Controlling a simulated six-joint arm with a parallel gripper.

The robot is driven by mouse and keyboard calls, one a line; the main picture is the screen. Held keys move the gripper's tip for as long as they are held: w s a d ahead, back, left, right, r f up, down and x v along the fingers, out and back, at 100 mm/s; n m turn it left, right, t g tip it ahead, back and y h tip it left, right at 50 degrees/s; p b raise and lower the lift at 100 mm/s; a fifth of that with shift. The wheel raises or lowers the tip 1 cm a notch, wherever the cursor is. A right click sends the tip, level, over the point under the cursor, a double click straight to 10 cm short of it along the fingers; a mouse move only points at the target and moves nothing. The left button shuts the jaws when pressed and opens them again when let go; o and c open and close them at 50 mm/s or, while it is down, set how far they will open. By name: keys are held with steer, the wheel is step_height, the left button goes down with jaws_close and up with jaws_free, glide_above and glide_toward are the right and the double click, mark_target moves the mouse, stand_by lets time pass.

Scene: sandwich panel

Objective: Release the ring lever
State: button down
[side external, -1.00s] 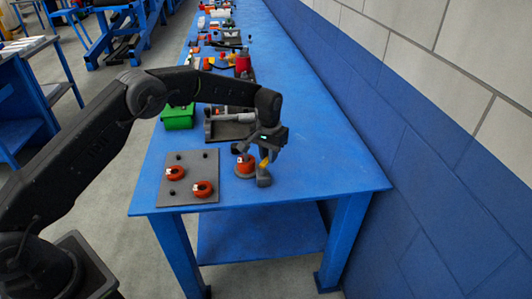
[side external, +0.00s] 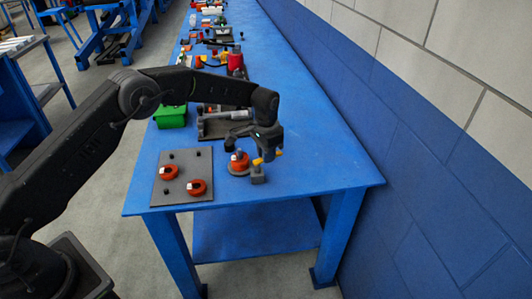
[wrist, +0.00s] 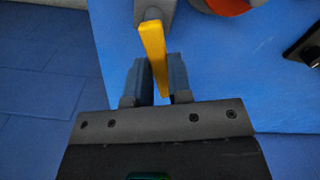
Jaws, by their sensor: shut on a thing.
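A red round part (side external: 239,160) on a grey base stands just left of the lever, apart from my fingers. Part of the lever is hidden by my gripper in the side view.
A grey plate (side external: 182,187) with two red ring parts and small black knobs lies at the left. A green box (side external: 170,117) and a grey tray with a cylinder (side external: 225,124) stand behind. The blue wall runs along the right. The table's front right is bare.

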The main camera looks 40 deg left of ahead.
stand_by(0.3)
steer(key=c, duration=1)
jaws_free()
steer(key=shift+c, duration=0.2)
step_height(320, 180, up, 14)
steer(key=shift+f, duration=0.1)
